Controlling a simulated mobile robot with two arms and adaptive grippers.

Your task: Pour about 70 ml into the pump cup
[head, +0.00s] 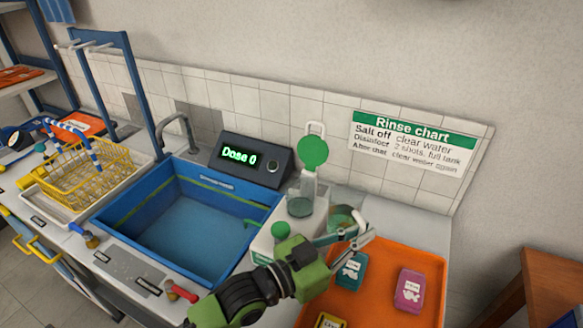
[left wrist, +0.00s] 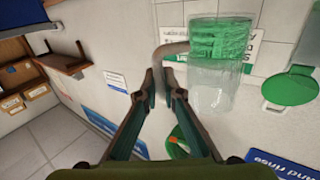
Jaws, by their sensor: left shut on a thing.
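My left gripper (head: 350,238) is shut on the handle of a clear jug (head: 341,216). The jug holds green liquid and hangs above the tray's back left corner. In the left wrist view the fingers (left wrist: 163,80) close on the handle, and the clear jug (left wrist: 210,85) shows green in its upper part of the picture. A clear vessel (head: 300,200), apparently the pump cup, stands just left of the jug on a white unit (head: 262,246). A round green lid (head: 313,150) stands raised above it; a green lid (left wrist: 290,88) also shows in the left wrist view. No liquid stream is visible.
A dark display (head: 250,160) reads "Dose 0" behind the blue sink (head: 115,217). An orange tray (head: 385,310) holds several coloured packs. A green knob (head: 281,230) sits on the white unit near my arm. A Rinse chart (head: 412,143) hangs on the wall.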

